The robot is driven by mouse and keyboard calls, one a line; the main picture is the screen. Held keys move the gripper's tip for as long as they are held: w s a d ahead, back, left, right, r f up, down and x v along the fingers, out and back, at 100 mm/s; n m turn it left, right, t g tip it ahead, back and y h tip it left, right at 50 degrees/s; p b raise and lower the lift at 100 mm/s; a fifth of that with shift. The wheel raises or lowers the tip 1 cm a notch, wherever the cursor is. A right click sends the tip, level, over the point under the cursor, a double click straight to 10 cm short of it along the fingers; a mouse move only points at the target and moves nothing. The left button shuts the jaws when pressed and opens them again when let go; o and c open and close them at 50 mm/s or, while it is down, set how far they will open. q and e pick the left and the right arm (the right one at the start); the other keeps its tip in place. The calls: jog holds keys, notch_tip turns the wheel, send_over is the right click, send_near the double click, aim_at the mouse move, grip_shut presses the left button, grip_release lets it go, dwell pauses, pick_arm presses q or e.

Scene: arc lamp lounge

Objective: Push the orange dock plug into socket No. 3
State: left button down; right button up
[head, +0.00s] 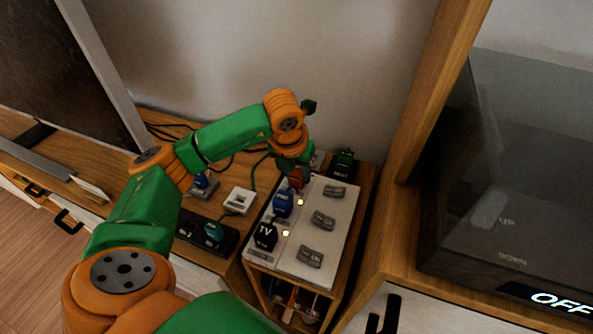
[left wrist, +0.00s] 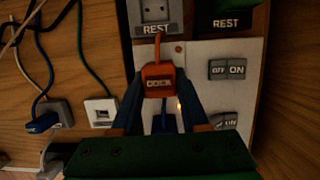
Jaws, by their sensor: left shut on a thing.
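The orange dock plug (left wrist: 158,82) is between the fingers of my left gripper (left wrist: 160,103) in the left wrist view, its label facing the camera. In the head view the plug (head: 297,178) is above the far end of the white socket strip (head: 338,216), beyond a blue plug (head: 283,203) and a black TV plug (head: 266,236). My left gripper is shut on it. The plug hides the strip under it, so socket No. 3 and any gap below cannot be made out. My right gripper is not in view.
Grey rocker switches (head: 323,220) line the strip's right side; two small lights glow beside the nearer plugs. A wooden post (head: 425,95) rises at right. Cables and a white outlet (head: 239,200) lie left.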

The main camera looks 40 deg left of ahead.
aim_at(296, 170)
pick_arm(q)
jog(key=shift+f, duration=0.25)
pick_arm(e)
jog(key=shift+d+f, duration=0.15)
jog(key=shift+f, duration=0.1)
pick_arm(q)
jog(key=shift+c, duration=1.7)
grip_release()
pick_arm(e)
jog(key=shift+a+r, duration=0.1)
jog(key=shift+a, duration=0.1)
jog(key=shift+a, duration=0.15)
pick_arm(q)
jog(key=p+v, duration=0.1)
jog(key=v, duration=0.5)
jog(key=shift+r, duration=0.55)
jog(key=shift+s, duration=0.1)
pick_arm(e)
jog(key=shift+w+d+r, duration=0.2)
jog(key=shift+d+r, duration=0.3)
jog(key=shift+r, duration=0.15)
